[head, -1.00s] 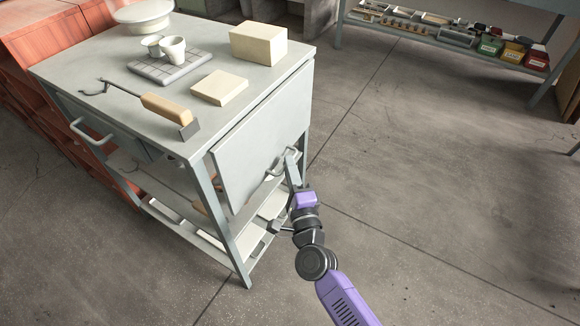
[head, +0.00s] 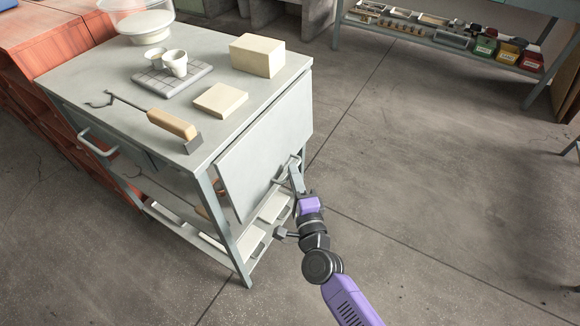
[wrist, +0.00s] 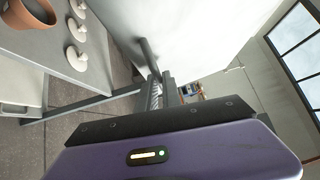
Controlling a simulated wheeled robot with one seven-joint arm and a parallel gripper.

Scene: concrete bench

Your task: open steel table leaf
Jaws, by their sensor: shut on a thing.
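The steel table leaf (head: 262,150) is a pale grey panel hanging down the near right side of the steel table (head: 105,85). Its lower edge stands a little out from the table frame. A grey bar handle (head: 281,177) sits near its lower edge. My gripper (head: 294,172) is shut on this handle, reaching in from the lower right. In the wrist view my gripper's fingers (wrist: 155,94) close around the handle (wrist: 149,56), with the pale leaf (wrist: 205,30) beside them. The exact finger contact is partly hidden.
On the tabletop are a wood-handled tool (head: 170,123), a small block (head: 220,99), a larger block (head: 257,55), cups (head: 175,63) and a domed dish (head: 145,22). A red wooden cabinet (head: 40,85) adjoins at left. The floor at right is clear.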

